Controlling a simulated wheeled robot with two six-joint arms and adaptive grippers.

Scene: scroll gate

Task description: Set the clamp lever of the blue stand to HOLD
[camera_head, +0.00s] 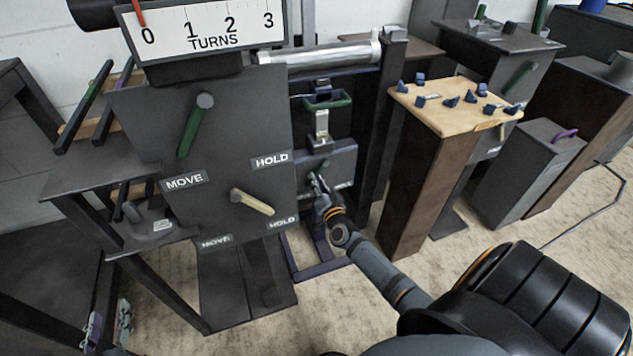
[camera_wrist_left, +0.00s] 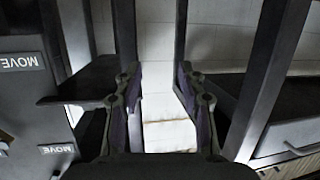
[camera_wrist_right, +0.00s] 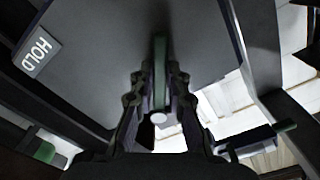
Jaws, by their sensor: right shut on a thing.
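The blue stand (camera_head: 309,272) stands behind and to the right of the large dark panel. Its small panel (camera_head: 343,160) carries a green clamp lever (camera_head: 325,164), with small labels at its lower edge that I cannot read well. My right gripper (camera_head: 321,190) is shut on this lever. In the right wrist view the green lever (camera_wrist_right: 160,65) stands between the closed fingers (camera_wrist_right: 156,100), and a HOLD label (camera_wrist_right: 37,52) is at the upper left. My left gripper (camera_head: 108,322) is open and empty at the lower left; its fingers are apart in the left wrist view (camera_wrist_left: 160,100).
The large dark panel (camera_head: 130,115) has a green lever (camera_head: 195,125), a cream lever (camera_head: 251,202) and MOVE and HOLD labels. A TURNS scale (camera_head: 205,28) is above it. A wooden-topped pedestal (camera_head: 420,190) with blue pieces stands right of my right gripper.

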